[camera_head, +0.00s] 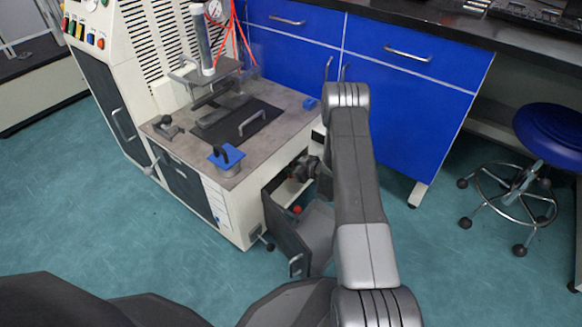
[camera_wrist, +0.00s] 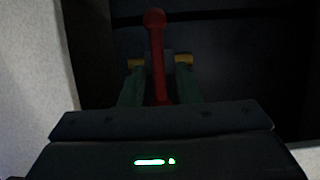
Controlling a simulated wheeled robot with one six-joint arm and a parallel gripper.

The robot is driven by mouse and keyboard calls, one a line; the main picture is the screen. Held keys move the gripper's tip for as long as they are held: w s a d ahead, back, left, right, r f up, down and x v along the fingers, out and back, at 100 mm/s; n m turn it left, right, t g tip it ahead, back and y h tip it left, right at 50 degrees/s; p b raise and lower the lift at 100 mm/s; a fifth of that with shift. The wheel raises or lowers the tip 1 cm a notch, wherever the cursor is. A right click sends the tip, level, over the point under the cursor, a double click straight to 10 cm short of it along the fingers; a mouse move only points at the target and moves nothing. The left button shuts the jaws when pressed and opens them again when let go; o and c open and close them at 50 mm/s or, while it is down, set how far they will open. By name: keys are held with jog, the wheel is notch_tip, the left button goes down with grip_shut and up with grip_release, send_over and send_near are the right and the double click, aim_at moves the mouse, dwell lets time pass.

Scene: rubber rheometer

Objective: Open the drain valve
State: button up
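In the wrist view, a red lever handle (camera_wrist: 157,45) with a rounded end stands upright in the picture. It appears to be the drain valve's handle. My gripper (camera_wrist: 159,75) has one finger on each side of the red lever, with dark gaps between fingers and lever. Its fingers are apart and seem not to touch it. Small yellow parts show by the fingertips. The valve body is too dark to make out. In the head view, my gripper (camera_head: 302,170) reaches into the lower compartment of the machine, partly hidden by my arm. A small red knob (camera_head: 297,209) shows there.
The compartment's grey door (camera_head: 286,231) stands open, below my gripper. The rheometer (camera_head: 215,110) has a top with a blue-based handle (camera_head: 225,157) and a dark plate. Blue cabinets (camera_head: 405,85) stand behind my arm, and a blue stool (camera_head: 550,133) is at right.

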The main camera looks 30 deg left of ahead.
grip_shut()
jog(key=shift+s+n, duration=0.1)
jog(key=shift+n, duration=0.2)
jog(key=shift+s+f+n+t, duration=0.1)
jog(key=shift+s+n+t, duration=0.15)
jog(key=shift+n+t, duration=0.6)
jog(key=shift+s+f+n+t+y, duration=0.35)
jog(key=shift+n+t, duration=0.55)
jog(key=shift+n, duration=0.95)
jog(key=shift+s+f+n+t+y, duration=0.2)
jog(key=shift+n+t+y, duration=0.5)
jog(key=shift+n, duration=1.15)
jog(key=shift+s+f+n+t+y, duration=0.1)
jog(key=shift+f+n+t+y, duration=0.2)
jog(key=shift+n+t, duration=1.15)
jog(key=shift+n+g, duration=0.4)
jog(key=shift+n, duration=0.1)
